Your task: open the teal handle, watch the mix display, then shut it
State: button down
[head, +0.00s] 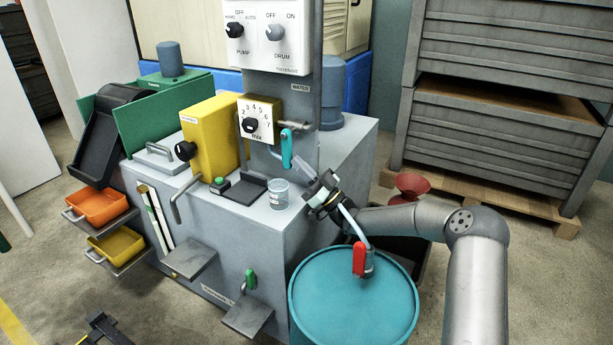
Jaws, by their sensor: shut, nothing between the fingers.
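The teal handle (286,148) hangs upright on the pipework below the WATER label, at the front of the grey column. A yellow-framed white panel (259,119) marked "mix" sits just left of it, with numbers around a black knob; I see no other mix readout. My gripper (304,172) is shut and empty, just below and right of the teal handle. Its tips point up and left; in this one view I cannot tell whether they touch the handle.
A clear measuring cup (278,194) stands on the grey machine top (345,150) below the handle. A teal drum (350,300) with a red-handled tap (359,258) stands in front. A green handle (251,279) is low on the machine's front. PUMP and DRUM switches (268,35) are above.

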jog(key=shift+a+f, duration=0.1)
jog(key=shift+a, duration=0.1)
dwell(0.4)
jog(key=s+d+f+p, duration=0.1)
jog(key=s+d, duration=0.2)
jog(key=d, duration=0.4)
jog(key=s+d+f+p, duration=0.1)
jog(key=s+d+f, duration=0.1)
jog(key=s+d, duration=0.35)
jog(key=w+a+r+m+t+h+p, duration=0.1)
jog(key=w+a+r+m+h+p, duration=0.2)
jog(key=w+r+h+p, duration=0.45)
jog(key=s+d+r+m+g+h+p, duration=0.2)
jog(key=s+d+r+m+h+p, duration=0.15)
jog(key=s+h, duration=0.4)
jog(key=s+d+r+m+g+h+p, duration=0.25)
jog(key=s+d+h+p, duration=0.2)
jog(key=s, duration=0.55)
jog(key=s+d+r+m+g+h+p, duration=0.25)
jog(key=s+r+h+p, duration=0.2)
jog(key=s, duration=0.45)
jog(key=s+r+g+p, duration=0.1)
jog(key=s+g+p, duration=0.1)
jog(key=s, duration=0.6)
jog(key=s+a+r+g+y+p, duration=0.1)
jog(key=s+r+g+p, duration=0.1)
jog(key=s, duration=0.6)
jog(key=shift+s+a+m+g, duration=0.25)
jog(key=shift+s+m+g, duration=0.1)
jog(key=shift+m+g, duration=0.15)
